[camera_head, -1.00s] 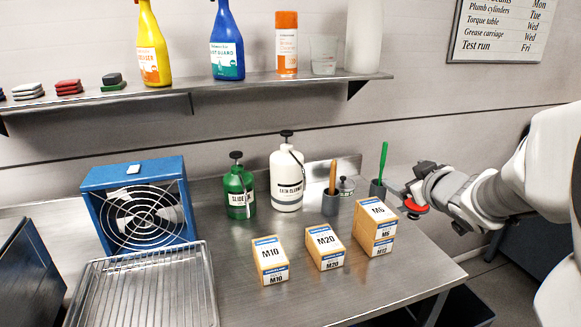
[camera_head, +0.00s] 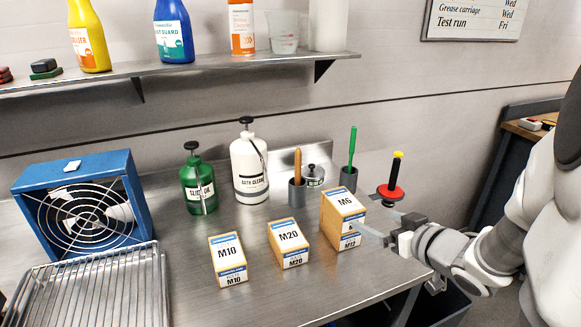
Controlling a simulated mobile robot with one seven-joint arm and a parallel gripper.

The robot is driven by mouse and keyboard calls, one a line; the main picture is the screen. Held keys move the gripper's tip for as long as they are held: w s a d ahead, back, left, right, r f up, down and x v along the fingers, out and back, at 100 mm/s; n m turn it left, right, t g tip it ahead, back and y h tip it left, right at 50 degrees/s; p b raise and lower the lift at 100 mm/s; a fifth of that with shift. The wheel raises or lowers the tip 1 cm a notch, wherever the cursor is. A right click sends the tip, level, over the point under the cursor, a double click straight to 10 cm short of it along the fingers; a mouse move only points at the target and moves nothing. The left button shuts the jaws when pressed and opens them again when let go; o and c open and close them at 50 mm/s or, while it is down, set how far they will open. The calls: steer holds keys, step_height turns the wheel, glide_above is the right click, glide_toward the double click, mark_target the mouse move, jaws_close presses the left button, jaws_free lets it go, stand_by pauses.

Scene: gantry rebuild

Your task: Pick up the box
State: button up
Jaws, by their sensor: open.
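Small tan cardboard boxes with white and blue labels stand in a row on the metal bench. The M10 box (camera_head: 228,262) is at the left and the M20 box (camera_head: 289,244) is in the middle.
Behind the boxes stand a green pump bottle (camera_head: 199,184), a white pump bottle (camera_head: 249,168), cups with brushes (camera_head: 297,192) and a red disc with a black, yellow-topped post (camera_head: 390,192). A blue fan (camera_head: 85,204) and wire rack (camera_head: 95,290) fill the left. The front bench is clear.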

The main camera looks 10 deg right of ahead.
mark_target(343, 203)
steer(key=p+x, duration=0.4)
steer(key=x, duration=0.5)
steer(key=shift+w+f, duration=0.3)
steer(key=shift+x, duration=2.9)
steer(key=shift+r, duration=0.2)
jaws_close()
steer(key=shift+r, duration=0.1)
